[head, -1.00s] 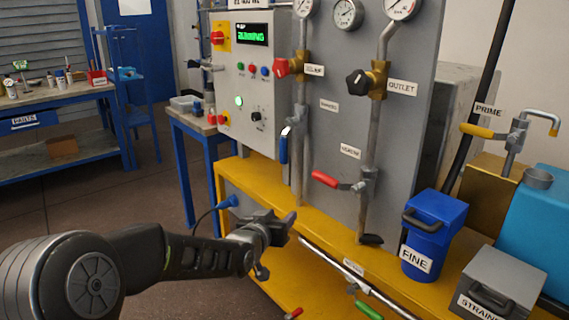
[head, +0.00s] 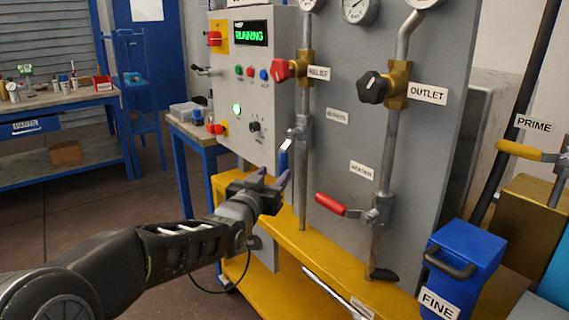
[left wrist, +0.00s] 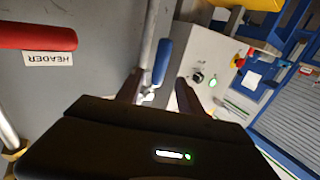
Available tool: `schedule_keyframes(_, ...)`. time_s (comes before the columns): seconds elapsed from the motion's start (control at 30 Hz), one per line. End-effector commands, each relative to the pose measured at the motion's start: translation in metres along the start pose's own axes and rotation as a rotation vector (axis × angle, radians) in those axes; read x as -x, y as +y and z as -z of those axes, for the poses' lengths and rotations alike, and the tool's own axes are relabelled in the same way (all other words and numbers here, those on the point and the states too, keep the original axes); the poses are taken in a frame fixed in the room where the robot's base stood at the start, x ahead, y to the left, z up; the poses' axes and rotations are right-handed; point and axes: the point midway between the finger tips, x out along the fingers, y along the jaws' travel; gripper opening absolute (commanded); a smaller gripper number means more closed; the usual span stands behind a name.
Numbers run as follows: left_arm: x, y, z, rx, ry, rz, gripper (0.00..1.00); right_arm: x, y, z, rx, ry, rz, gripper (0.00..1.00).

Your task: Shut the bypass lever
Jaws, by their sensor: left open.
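The blue lever (head: 284,157) is on the left pipe of the grey panel, near a label that appears to read BYPASS (head: 337,116). Its handle hangs down, roughly along the pipe. My left gripper (head: 273,180) is open just below and at the handle's lower end. In the left wrist view the blue handle (left wrist: 162,60) shows at the gap between the fingers of my left gripper (left wrist: 158,92); contact cannot be told. My right gripper is out of view.
A red lever (head: 331,204) sticks out to the left from the right pipe, by the HEADER label (left wrist: 48,60). A control box (head: 247,90) is left of the pipes. A yellow bench ledge (head: 345,262) runs below, with a blue FINE canister (head: 460,265).

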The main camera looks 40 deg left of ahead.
Motion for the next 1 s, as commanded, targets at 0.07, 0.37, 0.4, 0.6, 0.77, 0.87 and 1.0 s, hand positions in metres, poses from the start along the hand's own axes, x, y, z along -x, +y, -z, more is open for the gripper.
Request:
schedule_keyframes(0.07,-0.003,0.000,-0.001,0.000,-0.001,0.000,0.45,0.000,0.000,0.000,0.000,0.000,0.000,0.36)
schedule_keyframes(0.37,-0.039,0.000,-0.002,0.000,-0.001,-0.001,0.45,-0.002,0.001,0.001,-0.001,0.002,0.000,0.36)
schedule_keyframes(0.4,-0.045,0.000,-0.001,0.000,-0.001,-0.001,0.45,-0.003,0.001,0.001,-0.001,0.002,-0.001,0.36)
schedule_keyframes(0.6,-0.071,0.000,-0.001,0.001,-0.001,0.000,0.45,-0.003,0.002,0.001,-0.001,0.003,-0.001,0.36)
schedule_keyframes(0.77,-0.078,0.000,-0.001,0.001,-0.001,0.000,0.45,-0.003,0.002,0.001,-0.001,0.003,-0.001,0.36)
schedule_keyframes(0.87,-0.078,0.000,0.000,0.001,-0.001,0.000,0.45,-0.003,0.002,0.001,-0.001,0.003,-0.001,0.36)
schedule_keyframes(1.0,-0.078,0.000,0.000,0.001,-0.001,0.000,0.43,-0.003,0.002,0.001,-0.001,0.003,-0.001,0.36)
